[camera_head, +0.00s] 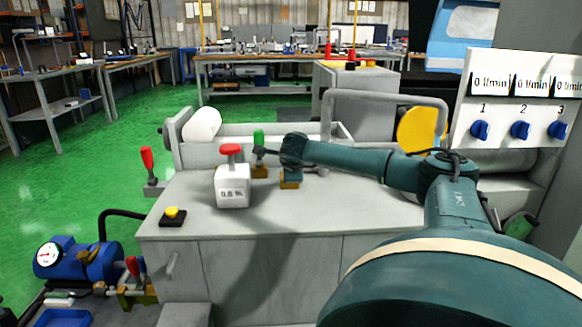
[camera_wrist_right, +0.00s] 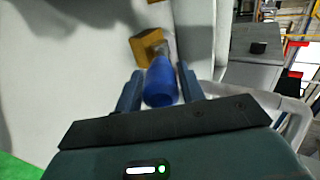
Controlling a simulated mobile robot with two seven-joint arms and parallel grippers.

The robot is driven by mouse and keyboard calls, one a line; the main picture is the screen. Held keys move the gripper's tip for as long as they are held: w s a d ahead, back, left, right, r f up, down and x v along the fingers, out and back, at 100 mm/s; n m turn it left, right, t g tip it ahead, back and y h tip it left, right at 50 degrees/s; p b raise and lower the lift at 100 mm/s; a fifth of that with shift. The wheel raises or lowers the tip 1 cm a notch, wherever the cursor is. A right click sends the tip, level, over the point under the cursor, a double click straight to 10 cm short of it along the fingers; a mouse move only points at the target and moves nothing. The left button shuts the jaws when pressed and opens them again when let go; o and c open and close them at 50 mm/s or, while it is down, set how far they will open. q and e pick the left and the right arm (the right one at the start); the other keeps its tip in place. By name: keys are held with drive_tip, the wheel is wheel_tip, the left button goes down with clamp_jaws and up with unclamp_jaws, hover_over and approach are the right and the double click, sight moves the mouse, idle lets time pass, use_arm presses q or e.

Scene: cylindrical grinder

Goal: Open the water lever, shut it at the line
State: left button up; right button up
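A blue-handled lever (camera_wrist_right: 161,84) on a brass block (camera_wrist_right: 148,47) stands on the grey machine in the right wrist view. My right gripper (camera_wrist_right: 160,80) has its fingers on either side of the blue handle, with what look like narrow gaps. In the head view my right gripper (camera_head: 291,172) points down over the brass block (camera_head: 289,184) and hides the handle. A green-handled lever (camera_head: 258,138) stands just left of it. The flow panel (camera_head: 519,90) at the right reads 0 l/min on the displays. My left gripper is out of view.
A white box (camera_head: 232,187) with a red top reads about 0.8 %. A yellow button (camera_head: 172,212) and a red lever (camera_head: 148,160) are at the left. A grey tube frame (camera_head: 385,95) rises behind my arm. The front bench top is mostly clear.

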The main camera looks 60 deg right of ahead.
drive_tip(key=shift+o, duration=1.1)
drive_tip(key=shift+s+r, duration=0.1)
drive_tip(key=v, duration=1.3)
drive_tip(key=shift+p, duration=0.4)
drive_tip(key=shift+a, duration=0.1)
